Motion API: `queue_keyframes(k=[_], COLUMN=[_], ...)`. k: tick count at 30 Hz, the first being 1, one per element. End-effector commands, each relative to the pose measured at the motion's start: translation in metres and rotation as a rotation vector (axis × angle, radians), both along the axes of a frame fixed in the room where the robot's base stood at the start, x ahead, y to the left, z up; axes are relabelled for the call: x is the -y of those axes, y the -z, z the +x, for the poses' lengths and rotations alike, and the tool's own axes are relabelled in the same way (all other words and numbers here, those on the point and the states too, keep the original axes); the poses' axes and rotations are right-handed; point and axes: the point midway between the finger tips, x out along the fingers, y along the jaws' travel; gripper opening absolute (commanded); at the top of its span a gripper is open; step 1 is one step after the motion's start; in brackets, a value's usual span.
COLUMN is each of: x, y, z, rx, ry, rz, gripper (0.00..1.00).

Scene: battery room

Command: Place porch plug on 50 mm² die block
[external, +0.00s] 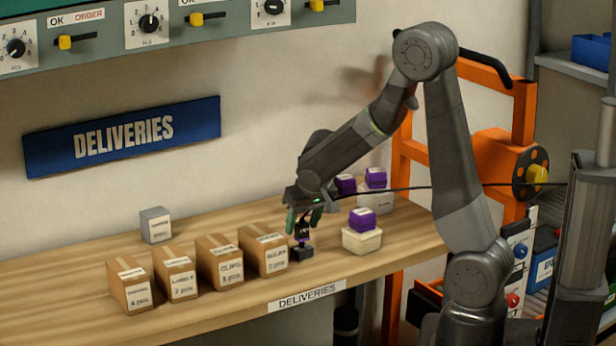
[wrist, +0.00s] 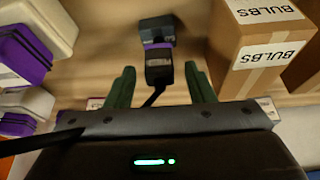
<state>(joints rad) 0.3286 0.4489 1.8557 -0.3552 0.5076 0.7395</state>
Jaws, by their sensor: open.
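A small black plug with a purple band (wrist: 158,66) stands between my fingers in the wrist view, a short dark cable at its near end. In the external view the plug (external: 303,234) is upright below my gripper. Its purple end meets a small dark block (wrist: 157,29), seen on the bench in the external view (external: 301,253); the plug appears to rest on it. No size marking is legible on the block. My gripper (external: 303,216) is open above them. Its green fingers (wrist: 160,86) stand either side of the plug with visible gaps.
Several cardboard cartons line the bench, the nearest (external: 263,250) just left of the block; it reads BULBS in the wrist view (wrist: 262,45). A cream box with a purple top (external: 362,239) stands to the right. A grey box (external: 155,225) sits further left.

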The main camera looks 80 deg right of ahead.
Motion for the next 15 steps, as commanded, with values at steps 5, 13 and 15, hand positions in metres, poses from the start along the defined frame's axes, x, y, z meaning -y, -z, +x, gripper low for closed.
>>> queue_keyframes(k=[5, 13, 15], x=[-0.009, -0.021, -0.022], y=[-0.034, -0.072, -0.078], z=[-0.009, -0.02, -0.022], rx=[0.005, 0.003, 0.003], ry=[-0.001, -0.001, 0.0], rz=[-0.001, -0.002, -0.001], gripper=[0.49, 0.49, 0.49])
